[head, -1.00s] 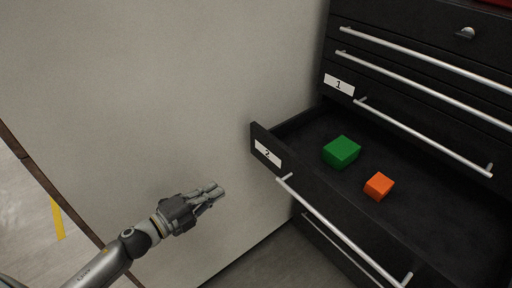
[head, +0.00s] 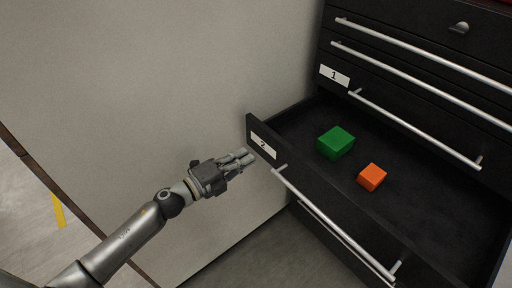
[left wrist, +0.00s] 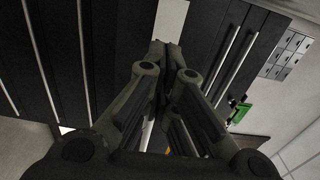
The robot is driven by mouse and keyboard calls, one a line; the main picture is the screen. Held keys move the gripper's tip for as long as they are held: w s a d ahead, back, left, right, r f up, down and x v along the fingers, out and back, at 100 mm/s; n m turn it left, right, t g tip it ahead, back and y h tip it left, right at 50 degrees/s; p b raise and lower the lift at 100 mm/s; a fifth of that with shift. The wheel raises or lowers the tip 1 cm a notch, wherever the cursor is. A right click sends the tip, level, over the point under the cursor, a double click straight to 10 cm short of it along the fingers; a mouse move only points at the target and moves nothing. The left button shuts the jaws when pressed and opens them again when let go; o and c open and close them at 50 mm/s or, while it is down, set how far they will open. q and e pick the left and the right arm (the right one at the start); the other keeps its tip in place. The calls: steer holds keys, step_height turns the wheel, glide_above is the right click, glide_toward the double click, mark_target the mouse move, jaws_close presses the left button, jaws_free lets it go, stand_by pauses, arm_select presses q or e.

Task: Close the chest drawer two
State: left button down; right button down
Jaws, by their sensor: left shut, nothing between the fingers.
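The black chest drawer two (head: 262,141), marked with a white "2" label, stands pulled out in the head view. Its silver bar handle (head: 330,224) runs along the front. A green block (head: 336,142) and an orange block (head: 372,177) lie inside it. My left gripper (head: 248,157) is shut and empty, with its fingertips at the left end of the drawer front, close to the label. I cannot tell whether they touch it. In the left wrist view the shut fingers (left wrist: 168,50) point at dark drawer fronts with silver bars. My right gripper is not in view.
The drawer marked "1" (head: 335,75) and the other upper drawers of the black chest are shut. A plain light wall (head: 150,90) lies left of the chest. Grey floor (head: 235,258) shows below the open drawer.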

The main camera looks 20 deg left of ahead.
mark_target(264, 146)
arm_select(q)
steer(key=shift+p+x, duration=0.4)
steer(key=shift+x, duration=1.95)
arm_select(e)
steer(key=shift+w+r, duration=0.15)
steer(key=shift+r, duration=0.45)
arm_select(q)
steer(key=shift+w+d, duration=0.1)
